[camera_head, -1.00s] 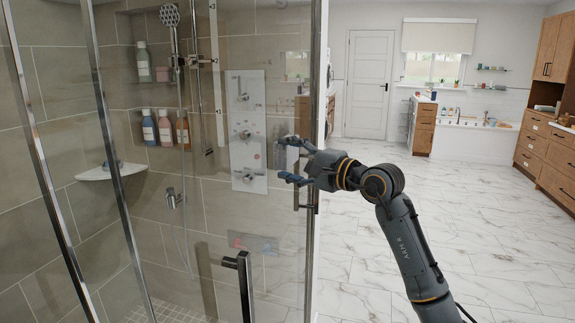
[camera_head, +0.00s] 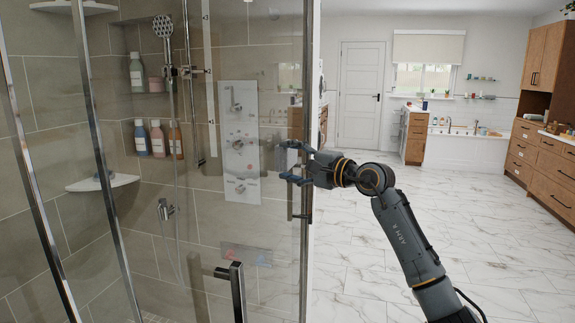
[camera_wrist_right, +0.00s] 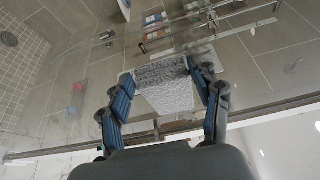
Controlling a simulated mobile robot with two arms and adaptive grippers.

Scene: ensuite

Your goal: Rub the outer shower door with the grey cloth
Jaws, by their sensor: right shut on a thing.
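The outer shower door (camera_head: 262,215) is a clear glass pane with metal edges, left of my right arm in the head view. My right gripper (camera_head: 288,161) is level with the middle of the door, its fingers pointing left at the glass by the door's right edge. In the right wrist view, the grey cloth (camera_wrist_right: 163,73) is a rough grey patch between the two blue-padded fingers, and the gripper is shut on it. In the head view the cloth is hard to make out. Whether it touches the glass cannot be told. My left gripper is out of view.
A dark door handle (camera_head: 236,285) stands out at the lower left of my right gripper. Behind the glass are a shower panel (camera_head: 239,140), several bottles (camera_head: 157,138) and a corner shelf (camera_head: 103,183). The marble floor (camera_head: 430,225) to the right is open.

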